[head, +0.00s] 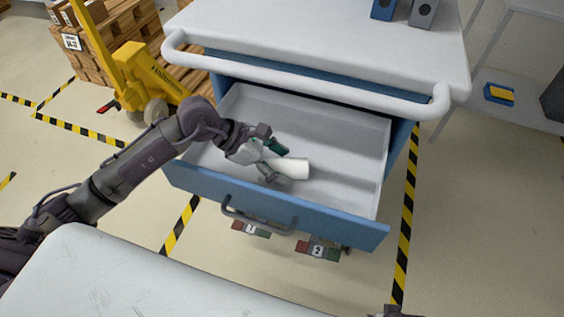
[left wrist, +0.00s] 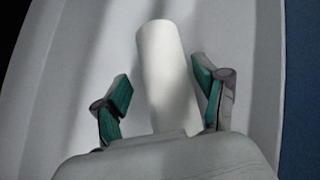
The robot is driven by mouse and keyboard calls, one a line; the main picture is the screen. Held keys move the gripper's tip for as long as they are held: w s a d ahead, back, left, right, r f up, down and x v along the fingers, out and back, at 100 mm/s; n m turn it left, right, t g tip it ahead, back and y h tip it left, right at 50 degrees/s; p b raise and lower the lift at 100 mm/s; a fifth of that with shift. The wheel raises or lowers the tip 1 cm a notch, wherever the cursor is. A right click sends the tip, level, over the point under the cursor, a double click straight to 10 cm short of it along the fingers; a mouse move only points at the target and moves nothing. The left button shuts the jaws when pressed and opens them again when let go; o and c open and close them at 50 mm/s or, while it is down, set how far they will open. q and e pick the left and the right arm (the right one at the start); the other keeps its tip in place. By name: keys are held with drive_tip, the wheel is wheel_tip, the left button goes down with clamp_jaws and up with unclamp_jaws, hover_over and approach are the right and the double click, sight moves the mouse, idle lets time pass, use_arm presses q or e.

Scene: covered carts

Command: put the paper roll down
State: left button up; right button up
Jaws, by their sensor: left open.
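The white paper roll (head: 291,168) is inside the open drawer (head: 345,125) of the blue and white cart, at the drawer's left-middle part. My left gripper (head: 277,162) reaches into the drawer around the near end of the roll. In the left wrist view the paper roll (left wrist: 166,75) lies between the two green-padded fingers of my left gripper (left wrist: 160,100), with a visible gap on each side. The left gripper is open. The roll appears to lie on the drawer floor. Its near end is hidden behind the gripper's palm in the wrist view. My right gripper is not clearly visible.
The cart's white top (head: 330,35) with its rail handle overhangs the back of the drawer. The blue drawer front (head: 270,208) with a grey handle stands nearest me. A yellow pallet jack (head: 150,75) and wooden pallets are at the left. The rest of the drawer is empty.

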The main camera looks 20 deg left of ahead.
use_arm(q)
drive_tip(key=v, duration=1.1)
drive_tip(key=shift+a, duration=0.2)
use_arm(e)
drive_tip(key=shift+f, duration=0.35)
use_arm(q)
drive_tip(key=shift+s+r, duration=0.1)
drive_tip(key=shift+r, duration=0.05)
use_arm(e)
drive_tip(key=shift+s+a, duration=0.15)
